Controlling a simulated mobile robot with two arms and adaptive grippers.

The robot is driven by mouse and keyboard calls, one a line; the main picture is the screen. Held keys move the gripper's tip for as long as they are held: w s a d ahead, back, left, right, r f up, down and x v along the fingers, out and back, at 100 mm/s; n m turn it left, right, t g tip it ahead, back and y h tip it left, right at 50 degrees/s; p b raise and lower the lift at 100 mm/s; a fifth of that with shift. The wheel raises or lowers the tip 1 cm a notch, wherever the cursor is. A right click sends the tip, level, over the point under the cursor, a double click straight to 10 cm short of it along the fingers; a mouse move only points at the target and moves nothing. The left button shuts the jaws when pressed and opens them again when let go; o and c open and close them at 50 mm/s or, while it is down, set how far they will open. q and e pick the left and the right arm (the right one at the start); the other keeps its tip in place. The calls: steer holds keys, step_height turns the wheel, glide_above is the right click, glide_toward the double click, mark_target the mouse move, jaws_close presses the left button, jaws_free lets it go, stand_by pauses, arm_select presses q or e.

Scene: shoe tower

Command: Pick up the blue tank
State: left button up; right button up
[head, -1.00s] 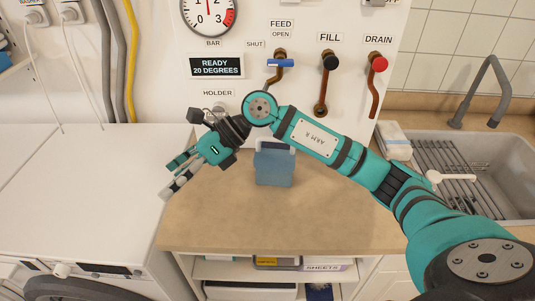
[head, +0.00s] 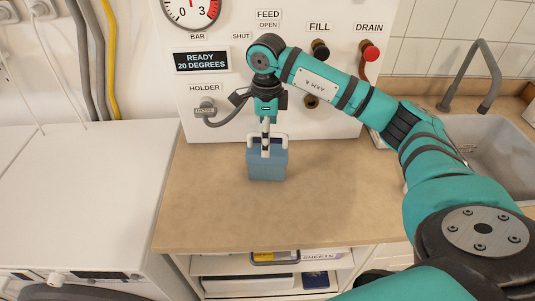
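The blue tank (head: 267,166) stands upright on the beige counter (head: 215,215) in the head view, with a white handle (head: 283,142) on top. My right gripper (head: 266,148) points straight down over the tank, its fingers at the level of the handle. The fingers are seen edge-on, one behind the other, so I cannot tell whether they are open or shut on the handle. The tank rests on the counter. My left gripper is not in view.
Behind the tank is a white panel with a gauge (head: 192,8), a holder (head: 205,110), and valves including the red drain knob (head: 369,51). A sink (head: 490,150) with a grey faucet (head: 475,75) is right. A white appliance (head: 80,190) is left. The counter's front is clear.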

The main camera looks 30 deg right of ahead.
step_height(320, 180, down, 4)
steer(key=shift+d+f+p, duration=0.15)
steer(key=shift+f+p, duration=0.1)
steer(key=shift+p, duration=0.8)
steer(key=shift+f, duration=0.3)
steer(key=shift+c, duration=0.4)
steer(key=c, duration=1.1)
steer(key=shift+r, duration=0.1)
steer(key=shift+c, duration=0.2)
